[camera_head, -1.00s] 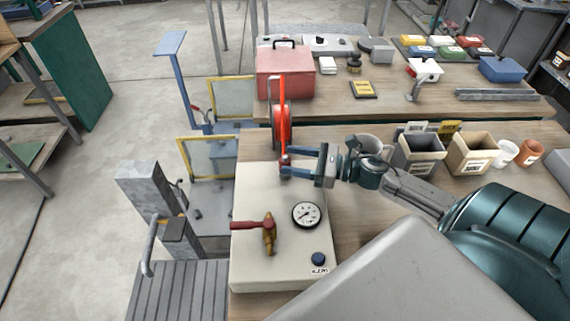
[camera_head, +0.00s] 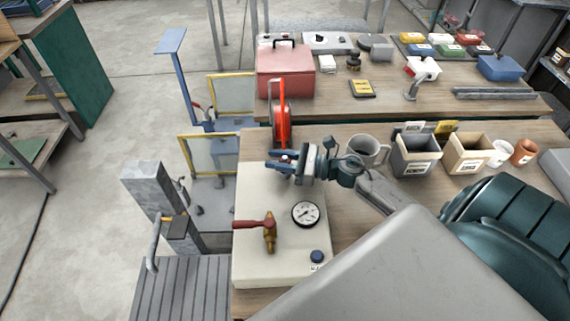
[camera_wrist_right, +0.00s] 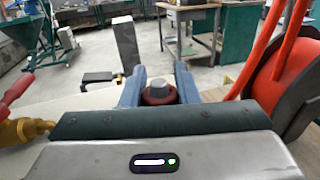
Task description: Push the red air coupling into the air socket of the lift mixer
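The lift mixer's cream box (camera_head: 262,200) stands on the near bench, with a pressure gauge (camera_head: 306,213) and a red-handled brass valve (camera_head: 268,228) on its top. My right gripper (camera_head: 279,159) is above the far end of the box. In the right wrist view its two blue fingers (camera_wrist_right: 159,88) stand either side of the red air coupling (camera_wrist_right: 158,95), which has a grey top, and seem to press on its sides. In the head view the gripper largely covers the coupling. I cannot make out the air socket. My left gripper is not in view.
A red hose on a reel (camera_head: 282,122) stands just beyond the box, close to my gripper. A grey mug (camera_head: 368,150) and open bins (camera_head: 417,155) are on the bench to the right. A red toolbox (camera_head: 285,75) stands on the far bench.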

